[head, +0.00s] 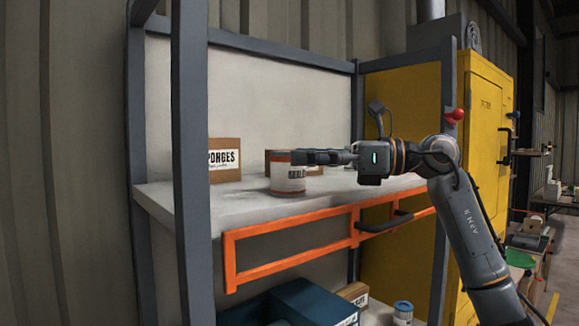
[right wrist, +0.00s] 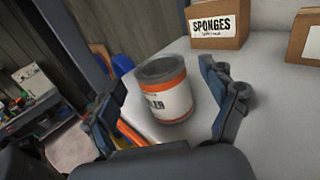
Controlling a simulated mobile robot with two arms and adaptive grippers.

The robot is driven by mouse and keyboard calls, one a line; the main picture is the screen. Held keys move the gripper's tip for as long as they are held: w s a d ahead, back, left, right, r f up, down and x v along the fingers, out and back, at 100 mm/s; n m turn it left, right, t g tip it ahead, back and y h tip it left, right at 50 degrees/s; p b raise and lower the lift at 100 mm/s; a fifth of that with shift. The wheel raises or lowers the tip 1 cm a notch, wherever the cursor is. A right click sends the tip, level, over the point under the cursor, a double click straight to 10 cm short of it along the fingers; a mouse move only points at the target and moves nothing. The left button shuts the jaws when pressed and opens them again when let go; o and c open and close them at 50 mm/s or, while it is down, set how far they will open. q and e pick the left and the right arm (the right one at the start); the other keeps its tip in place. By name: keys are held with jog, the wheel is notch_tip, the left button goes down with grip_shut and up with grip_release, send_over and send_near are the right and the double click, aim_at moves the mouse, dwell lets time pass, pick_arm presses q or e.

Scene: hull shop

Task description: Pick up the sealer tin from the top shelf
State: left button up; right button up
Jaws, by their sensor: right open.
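The sealer tin (head: 287,178) stands upright on the top shelf (head: 240,200), near its front edge. It is white with an orange band and a grey lid. In the right wrist view the tin (right wrist: 163,100) stands between the two fingers of my right gripper (right wrist: 165,95), which is open. The fingers reach along both sides of the tin; a gap shows at the right finger, and I cannot tell whether the left one touches. In the head view my right gripper (head: 305,157) reaches in from the right at the height of the tin's upper part. My left gripper is not in view.
A cardboard sponges box (head: 225,160) stands behind the tin, left in the head view. Another box is partly hidden behind the tin. A grey post (head: 190,160) and an orange rail (head: 290,258) bound the shelf front. A yellow cabinet (head: 484,130) stands at right.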

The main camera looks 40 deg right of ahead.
aim_at(287, 156)
jog(key=x, duration=0.2)
jog(key=shift+w+a+p, duration=0.2)
jog(key=shift+p, duration=0.1)
jog(key=shift+w+a, duration=0.2)
jog(key=shift+s+d, duration=0.15)
jog(key=shift+s, duration=0.05)
jog(key=c, duration=0.6)
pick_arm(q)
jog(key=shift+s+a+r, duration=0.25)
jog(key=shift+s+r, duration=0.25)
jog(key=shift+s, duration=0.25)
pick_arm(e)
jog(key=shift+w, duration=0.1)
jog(key=c, duration=0.9)
